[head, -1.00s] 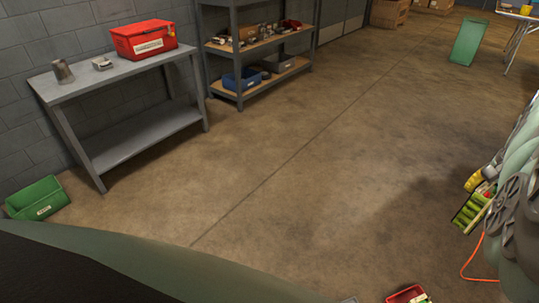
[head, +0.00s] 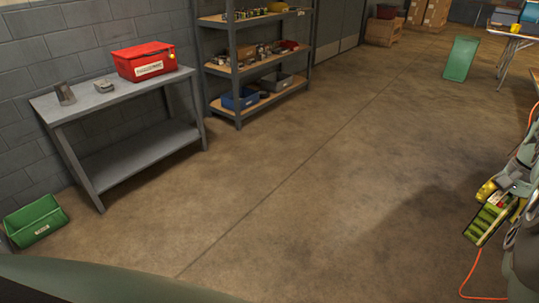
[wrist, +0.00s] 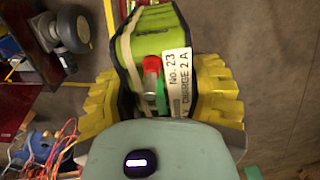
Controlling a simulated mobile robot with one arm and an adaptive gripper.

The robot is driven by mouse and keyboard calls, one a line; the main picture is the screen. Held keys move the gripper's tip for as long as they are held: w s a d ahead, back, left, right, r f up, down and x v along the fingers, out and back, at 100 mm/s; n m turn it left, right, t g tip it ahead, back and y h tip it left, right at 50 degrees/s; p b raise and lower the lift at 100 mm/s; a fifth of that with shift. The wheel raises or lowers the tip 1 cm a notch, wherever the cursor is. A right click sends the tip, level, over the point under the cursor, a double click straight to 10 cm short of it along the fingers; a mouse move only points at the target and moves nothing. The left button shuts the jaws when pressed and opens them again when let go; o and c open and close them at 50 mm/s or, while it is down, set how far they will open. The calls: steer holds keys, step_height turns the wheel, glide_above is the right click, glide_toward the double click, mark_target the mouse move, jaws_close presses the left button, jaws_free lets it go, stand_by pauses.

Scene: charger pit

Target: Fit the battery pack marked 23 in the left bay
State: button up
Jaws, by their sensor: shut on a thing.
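The battery pack (wrist: 160,45) is lime green with dark edges, a pale strap and a white label reading "No. 23" and "CHARGE 2 A". It has a red and a green part beside the label. My gripper (wrist: 165,95), with ridged yellow fingers, is shut on it, one finger on each side. In the head view the green pack (head: 486,220) shows at the right edge, held above the floor, with a yellow finger (head: 487,191) by it. Much of my gripper is hidden or cut off there. I cannot make out the left bay in either view.
A grey bench (head: 135,88) with a red box (head: 143,62) stands at left, beside a shelf rack (head: 240,69). A green bin (head: 35,222) lies at lower left. An orange cable (head: 470,272) hangs near the pack. The middle floor is clear. A wheel (wrist: 72,28) shows in the wrist view.

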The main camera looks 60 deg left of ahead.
mark_target(514, 203)
steer(key=shift+w+d+r+p, duration=0.1)
steer(key=shift+d+r+p, duration=0.2)
steer(key=shift+r, duration=0.35)
steer(key=shift+w+d+r+p, duration=0.1)
steer(key=shift+d+r+p, duration=0.2)
steer(key=shift+r, duration=0.4)
steer(key=shift+w+d+r+p, duration=0.1)
steer(key=shift+d+r+p, duration=0.15)
steer(key=shift+r, duration=0.4)
steer(key=shift+w+r, duration=0.2)
steer(key=shift+r, duration=0.05)
steer(key=shift+w+d+r+p, duration=0.1)
steer(key=shift+d+r+p, duration=0.05)
steer(key=shift+r+p, duration=0.45)
